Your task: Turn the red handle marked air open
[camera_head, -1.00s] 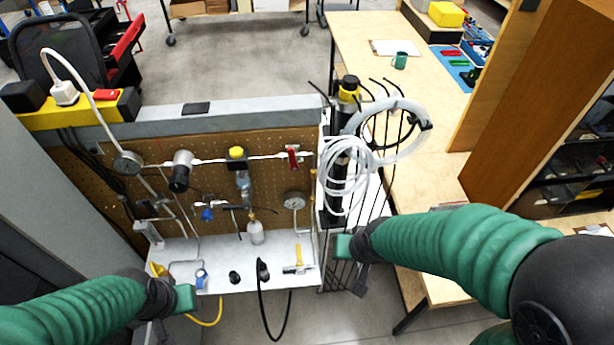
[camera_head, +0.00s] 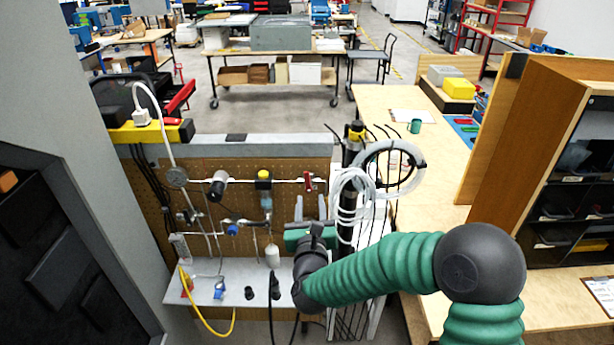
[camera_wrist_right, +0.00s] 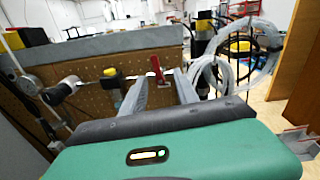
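The red handle (camera_head: 308,181) is on the thin white pipe across the upper part of the brown pegboard, at its right end. It also shows in the right wrist view (camera_wrist_right: 157,70), standing upright just beyond my fingers. Any marking on it is too small to read. My right gripper (camera_head: 311,208) is just below the red handle in the head view, fingers pointing up towards it. In the right wrist view my right gripper (camera_wrist_right: 160,88) has its two grey fingers apart, with nothing between them. My left gripper is out of view.
A yellow-topped valve (camera_head: 264,181) and a black-ended fitting (camera_head: 217,187) share the pipe. Coiled white hose (camera_head: 355,190) hangs close right of my right gripper. A white shelf (camera_head: 212,290) lies below. The wooden table (camera_head: 385,100) stands to the right.

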